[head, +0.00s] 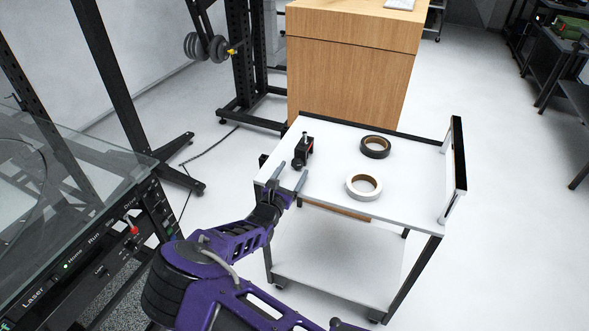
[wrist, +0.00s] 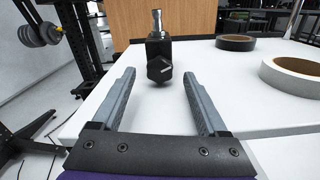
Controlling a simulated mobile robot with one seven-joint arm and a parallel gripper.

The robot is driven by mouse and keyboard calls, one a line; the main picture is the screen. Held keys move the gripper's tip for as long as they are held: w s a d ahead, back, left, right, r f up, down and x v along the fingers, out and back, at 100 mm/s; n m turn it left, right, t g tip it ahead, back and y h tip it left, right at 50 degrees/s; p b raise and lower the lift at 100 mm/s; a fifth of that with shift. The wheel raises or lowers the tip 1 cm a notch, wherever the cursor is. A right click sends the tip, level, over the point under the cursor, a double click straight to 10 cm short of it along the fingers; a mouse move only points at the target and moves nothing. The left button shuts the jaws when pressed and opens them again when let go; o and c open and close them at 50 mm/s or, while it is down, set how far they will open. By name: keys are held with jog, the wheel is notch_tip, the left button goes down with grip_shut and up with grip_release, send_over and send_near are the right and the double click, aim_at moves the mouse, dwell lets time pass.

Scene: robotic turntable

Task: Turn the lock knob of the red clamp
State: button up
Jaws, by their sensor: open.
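The clamp (head: 302,150) stands near the left edge of the white table top (head: 330,135); it looks mostly black, with a little red in the head view. In the wrist view the clamp body (wrist: 158,48) is upright with a metal pin on top. Its black lock knob (wrist: 160,69) faces my camera and bears a light line. My gripper (head: 290,170) is open and empty. In the wrist view its two grey fingers (wrist: 158,75) point toward the knob, which appears between and just beyond the fingertips, apart from both.
A black tape roll (head: 375,147) and a white tape roll (head: 363,187) lie right of the clamp. A wooden cabinet (head: 350,60) stands behind the table. A laser machine (head: 110,235) is at the left. The table's right end has a raised black-edged frame (head: 458,155).

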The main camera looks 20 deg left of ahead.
jog(key=shift+w, duration=1.1)
grip_shut()
jog(key=shift+n, duration=0.4)
jog(key=shift+n+p, duration=0.45)
jog(key=shift+n, duration=2.15)
